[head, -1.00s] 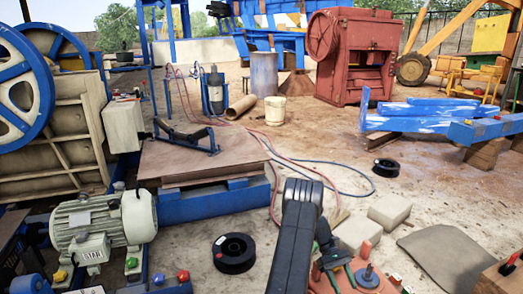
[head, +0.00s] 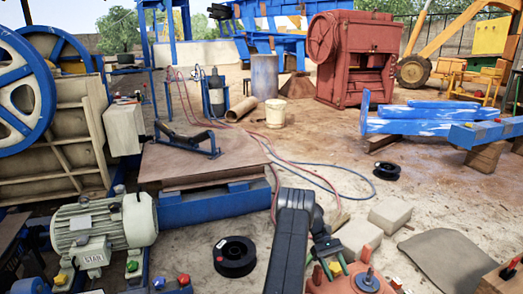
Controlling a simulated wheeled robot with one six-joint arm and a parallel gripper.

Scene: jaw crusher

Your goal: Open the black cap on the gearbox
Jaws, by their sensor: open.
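A red-orange housing (head: 345,285), which looks like the gearbox, is at the bottom edge, right of centre, and is cut off by the frame. A dark grey round piece with an upright stub (head: 367,281) sits on its top. I cannot tell whether this piece is the black cap. My black arm rises from the bottom centre. My gripper (head: 326,256) is open, over the left part of the housing and left of the round piece. It looks empty. The arm hides part of what lies behind it.
A black spool (head: 234,256) lies on the floor left of my arm. Pale blocks (head: 390,215) and a grey mat (head: 443,258) lie beyond the housing. A grey motor (head: 105,225) stands at left. Hoses (head: 305,178) cross the open floor behind.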

